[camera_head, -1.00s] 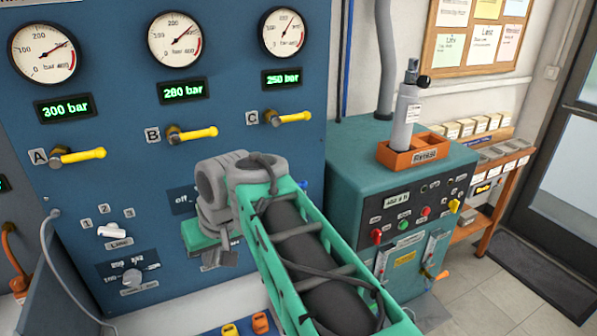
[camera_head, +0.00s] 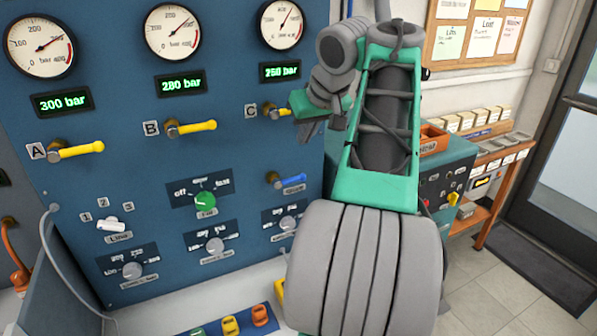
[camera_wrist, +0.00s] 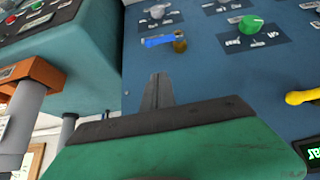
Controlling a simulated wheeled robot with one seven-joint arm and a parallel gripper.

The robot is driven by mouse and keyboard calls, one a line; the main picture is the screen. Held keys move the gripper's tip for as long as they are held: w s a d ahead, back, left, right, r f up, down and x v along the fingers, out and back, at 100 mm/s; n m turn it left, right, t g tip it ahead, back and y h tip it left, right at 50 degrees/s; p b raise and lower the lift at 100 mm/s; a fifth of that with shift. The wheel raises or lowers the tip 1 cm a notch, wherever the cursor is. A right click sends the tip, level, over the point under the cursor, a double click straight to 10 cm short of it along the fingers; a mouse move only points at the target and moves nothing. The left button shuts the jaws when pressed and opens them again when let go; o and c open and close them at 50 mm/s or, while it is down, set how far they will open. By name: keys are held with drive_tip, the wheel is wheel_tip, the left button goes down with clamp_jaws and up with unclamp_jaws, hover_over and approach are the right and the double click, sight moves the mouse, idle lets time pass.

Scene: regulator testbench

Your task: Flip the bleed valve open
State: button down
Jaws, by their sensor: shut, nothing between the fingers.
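The small blue lever (camera_head: 290,181), which looks like the bleed valve, sits on the blue panel below valve C, with a small label under it too blurred to read. It lies roughly sideways. The wrist view shows the blue lever (camera_wrist: 158,41) with its brass stem (camera_wrist: 180,44). My gripper (camera_head: 309,130) is above and slightly right of the lever in the head view, in front of the panel near valve C. In the wrist view my shut, empty fingers (camera_wrist: 158,90) point toward the lever, apart from it. My arm partly hides valve C's yellow handle.
A green selector knob (camera_head: 205,200) is left of the lever, and a grey knob (camera_head: 288,223) is below it. Yellow handles A (camera_head: 80,149) and B (camera_head: 195,127) stick out from the panel. A teal cabinet (camera_head: 440,172) stands to the right, partly behind my arm.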

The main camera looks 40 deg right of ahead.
drive_tip(key=b, duration=0.4)
hover_over(291, 180)
drive_tip(key=d, duration=0.2)
wheel_tip(291, 180, down, 7)
drive_tip(key=shift+a+f, duration=0.1)
drive_tip(key=f, duration=0.1)
drive_tip(key=s+f+b, duration=0.1)
drive_tip(key=f, duration=0.1)
drive_tip(key=shift+a+p, duration=0.1)
drive_tip(key=shift+p, duration=0.25)
drive_tip(key=shift+p, duration=0.4)
